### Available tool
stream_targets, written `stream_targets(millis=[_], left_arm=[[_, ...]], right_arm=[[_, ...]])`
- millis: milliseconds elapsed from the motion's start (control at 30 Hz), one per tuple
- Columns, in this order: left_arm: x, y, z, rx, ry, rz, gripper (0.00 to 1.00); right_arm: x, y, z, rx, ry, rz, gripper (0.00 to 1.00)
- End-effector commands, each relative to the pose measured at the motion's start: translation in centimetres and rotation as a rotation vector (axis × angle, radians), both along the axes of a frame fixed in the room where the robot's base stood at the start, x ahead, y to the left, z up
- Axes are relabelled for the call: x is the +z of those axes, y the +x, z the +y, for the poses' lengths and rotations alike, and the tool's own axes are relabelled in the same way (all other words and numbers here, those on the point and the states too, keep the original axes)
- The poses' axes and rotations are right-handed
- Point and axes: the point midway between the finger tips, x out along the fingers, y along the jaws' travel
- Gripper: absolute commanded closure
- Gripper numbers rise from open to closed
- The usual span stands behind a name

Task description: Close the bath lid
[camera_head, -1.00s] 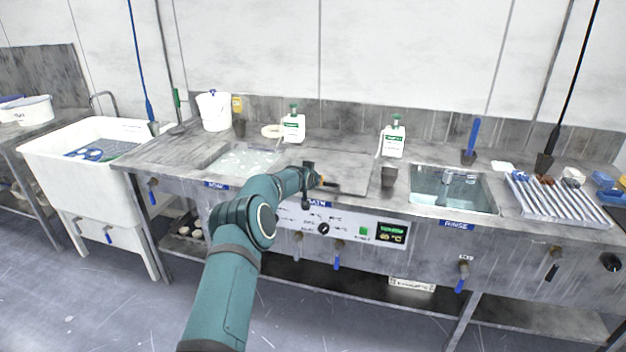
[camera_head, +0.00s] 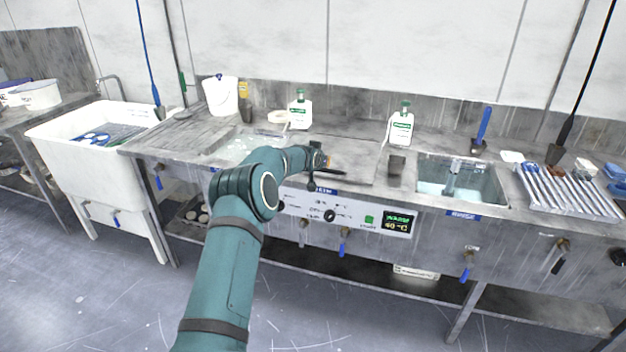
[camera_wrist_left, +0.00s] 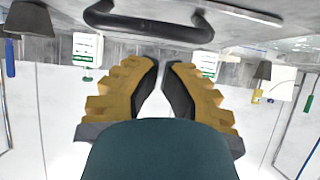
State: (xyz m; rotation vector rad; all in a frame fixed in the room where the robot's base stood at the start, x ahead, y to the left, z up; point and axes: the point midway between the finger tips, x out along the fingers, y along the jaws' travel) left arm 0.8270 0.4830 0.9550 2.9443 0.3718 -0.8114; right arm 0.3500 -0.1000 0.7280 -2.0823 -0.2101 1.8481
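The bath lid (camera_head: 353,150) is a flat grey metal panel in the middle of the counter, above the blue bath label. It appears to lie flat over the bath opening; the bath's inside is not visible. My left gripper (camera_head: 326,161) is over the lid's front left part, beside its dark bar handle (camera_head: 330,173). In the left wrist view the black handle (camera_wrist_left: 150,25) lies beyond the fingertips, not between them. The left gripper's ochre fingers (camera_wrist_left: 160,66) nearly meet at the tips, with a narrow gap and nothing held. My right gripper is out of view.
Two white bottles (camera_head: 300,110) (camera_head: 401,125) stand behind the lid. A dark cup (camera_head: 397,165) stands to its right, before the rinse basin (camera_head: 462,205). An open basin (camera_head: 250,146) lies to the left. The control panel (camera_head: 345,214) is on the counter front.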

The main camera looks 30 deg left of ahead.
Motion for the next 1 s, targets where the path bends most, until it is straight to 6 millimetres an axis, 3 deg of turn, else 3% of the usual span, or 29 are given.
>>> stream_targets(millis=[600,1000], left_arm=[[-3.1,-6.4,-1.5,0.002,0.0,-0.005,1.0],[-3.7,-7.5,-1.8,0.002,0.0,-0.006,1.0]], right_arm=[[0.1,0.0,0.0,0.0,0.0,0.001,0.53],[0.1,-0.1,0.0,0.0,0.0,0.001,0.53]])
